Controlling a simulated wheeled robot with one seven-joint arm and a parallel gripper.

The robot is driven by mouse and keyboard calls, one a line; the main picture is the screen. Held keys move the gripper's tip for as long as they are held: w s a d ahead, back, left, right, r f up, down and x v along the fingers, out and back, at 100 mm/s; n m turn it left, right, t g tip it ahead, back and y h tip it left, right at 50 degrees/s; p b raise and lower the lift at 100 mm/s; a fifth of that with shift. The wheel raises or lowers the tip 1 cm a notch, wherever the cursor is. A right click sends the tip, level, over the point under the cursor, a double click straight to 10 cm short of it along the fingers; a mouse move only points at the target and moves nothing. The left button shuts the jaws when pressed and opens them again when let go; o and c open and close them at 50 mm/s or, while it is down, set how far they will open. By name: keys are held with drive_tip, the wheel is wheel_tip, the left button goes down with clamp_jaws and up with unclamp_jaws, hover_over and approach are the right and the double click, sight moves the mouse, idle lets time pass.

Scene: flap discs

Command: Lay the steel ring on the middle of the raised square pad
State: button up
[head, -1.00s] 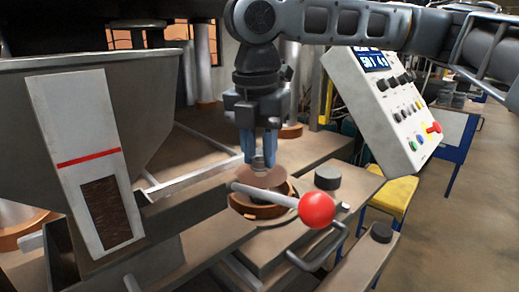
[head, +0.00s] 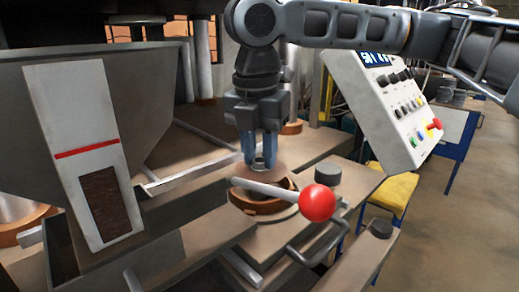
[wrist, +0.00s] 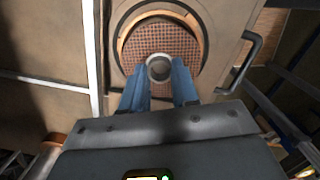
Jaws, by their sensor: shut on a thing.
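My gripper (head: 261,160) points down and is shut on the small grey steel ring (wrist: 159,68), which shows between the blue fingertips in the wrist view. In the head view the ring (head: 263,163) is at the finger ends, over a brown disc (head: 270,173). In the wrist view a brown mesh disc (wrist: 160,38) lies behind the ring, inside a copper-coloured round rim (wrist: 199,30). This rim sits on a squarish tan plate (wrist: 232,22); I cannot tell if that plate is the raised square pad. Whether the ring touches the disc is unclear.
A lever with a red ball (head: 317,203) crosses in front of the round rim (head: 258,206). A dark puck (head: 328,174) stands to its right. A grey hopper (head: 150,85) is at left, a control box (head: 375,105) at right. A handle (head: 305,250) juts at the front.

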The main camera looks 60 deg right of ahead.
sight(257, 163)
drive_tip(key=shift+f, duration=0.1)
drive_tip(key=o, duration=1.1)
drive_tip(key=shift+a+r, duration=0.25)
drive_tip(key=shift+r, duration=1.7)
drive_tip(key=shift+a+r, duration=0.2)
drive_tip(key=shift+r, duration=1.7)
